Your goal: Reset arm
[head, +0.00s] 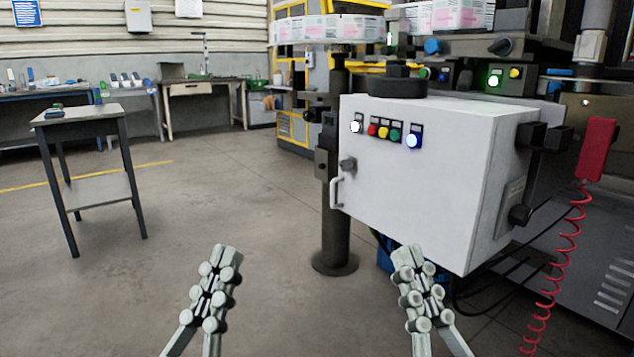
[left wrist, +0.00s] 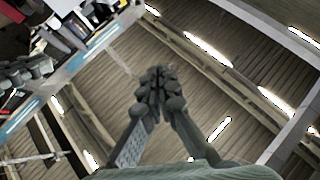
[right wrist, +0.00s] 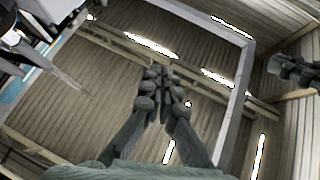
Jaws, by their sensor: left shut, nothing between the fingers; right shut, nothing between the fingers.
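My left gripper (head: 226,258) points up at the bottom middle of the head view, over the floor. Its fingers are closed together with nothing between them. In the left wrist view the same gripper (left wrist: 158,78) is shut against the ceiling behind it. My right gripper (head: 408,258) points up in front of the lower left part of the white control box. It is also shut and empty. In the right wrist view it (right wrist: 158,76) shows closed fingers against the ceiling. Whether the right gripper touches the box cannot be told.
The white control box (head: 430,190) has coloured buttons and a door handle. A red handset (head: 597,150) with a coiled cord hangs at right. A dark post (head: 335,220) stands left of the box. A small table (head: 80,122) stands at left. Open floor lies between table and post.

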